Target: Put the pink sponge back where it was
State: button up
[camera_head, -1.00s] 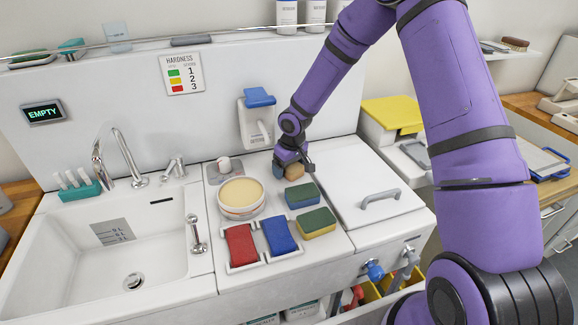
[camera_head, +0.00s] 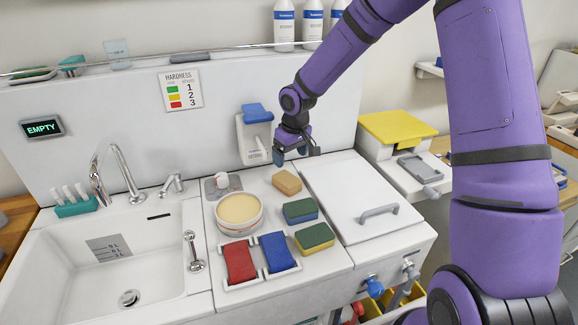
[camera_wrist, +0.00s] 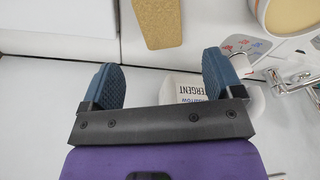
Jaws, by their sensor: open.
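I see no clearly pink sponge in either view. A tan-orange sponge (camera_head: 287,181) lies flat on the white counter, behind two green-topped sponges. It also shows at the top of the wrist view (camera_wrist: 158,20), cut off by the edge. My gripper (camera_head: 297,154) is open and empty, above and just behind the tan sponge, apart from it. In the wrist view its two blue fingers (camera_wrist: 162,82) are spread with nothing between them. One green-topped sponge with a blue base (camera_head: 300,211) and one with a yellow base (camera_head: 315,237) lie in front.
A round tub (camera_head: 239,210) stands left of the sponges. A rack with red (camera_head: 239,262) and blue (camera_head: 277,252) pads is in front. A lidded box with a handle (camera_head: 360,195) is to the right. A detergent dispenser (camera_head: 252,143) hangs behind, close to my gripper.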

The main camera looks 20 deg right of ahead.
jog(key=s+d+r+m+t+h, duration=0.1)
jog(key=s+d+r, duration=0.1)
jog(key=s+r, duration=0.7)
jog(key=s+d+r+m+t+h, duration=0.1)
jog(key=s+d+r, duration=0.1)
jog(key=s+r, duration=0.7)
jog(key=s+d+r+m, duration=0.1)
jog(key=s+r, duration=0.3)
jog(key=s, duration=0.5)
jog(key=s+d+r+m+t+y, duration=0.1)
jog(key=s+r, duration=0.3)
jog(key=s, duration=0.5)
jog(key=shift+d+t, duration=0.15)
jog(key=shift+t, duration=0.15)
